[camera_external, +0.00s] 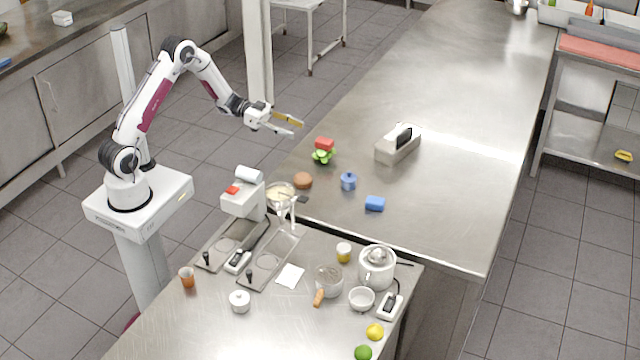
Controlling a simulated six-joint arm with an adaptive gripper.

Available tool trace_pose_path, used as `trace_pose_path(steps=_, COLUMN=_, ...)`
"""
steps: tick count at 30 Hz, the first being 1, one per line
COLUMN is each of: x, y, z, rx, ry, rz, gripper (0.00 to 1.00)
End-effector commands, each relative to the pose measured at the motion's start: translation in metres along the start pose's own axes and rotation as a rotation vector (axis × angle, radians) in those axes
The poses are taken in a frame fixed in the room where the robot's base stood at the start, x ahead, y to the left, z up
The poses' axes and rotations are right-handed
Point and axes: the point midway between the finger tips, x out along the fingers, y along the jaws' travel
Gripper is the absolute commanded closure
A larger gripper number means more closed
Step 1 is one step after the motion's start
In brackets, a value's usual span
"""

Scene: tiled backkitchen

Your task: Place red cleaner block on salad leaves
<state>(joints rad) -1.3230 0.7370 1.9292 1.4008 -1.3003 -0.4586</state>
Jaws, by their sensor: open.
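The red cleaner block (325,143) rests on top of the green salad leaves (322,157), near the left edge of the long steel table (440,110). The block looks roughly level and hides part of the leaves. My gripper (289,124) is above and to the left of the block, apart from it. Its fingers are open and nothing is between them.
A blue block (375,203), a small blue pot (348,181) and a brown bun (303,180) stand nearby. A grey-white box (398,146) is to the right. A white scale-like machine (242,200) and a bowl (281,192) are closer.

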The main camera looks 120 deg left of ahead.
Motion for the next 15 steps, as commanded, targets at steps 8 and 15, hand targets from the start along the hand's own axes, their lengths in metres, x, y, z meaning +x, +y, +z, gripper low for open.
trace_pose_path(steps=8, x=0.033, y=0.008, z=-0.035, rx=0.085, ry=-0.073, rz=-0.071, gripper=0.56)
trace_pose_path(steps=15, x=0.061, y=0.024, z=-0.077, rx=0.166, ry=-0.156, rz=-0.168, gripper=0.56)
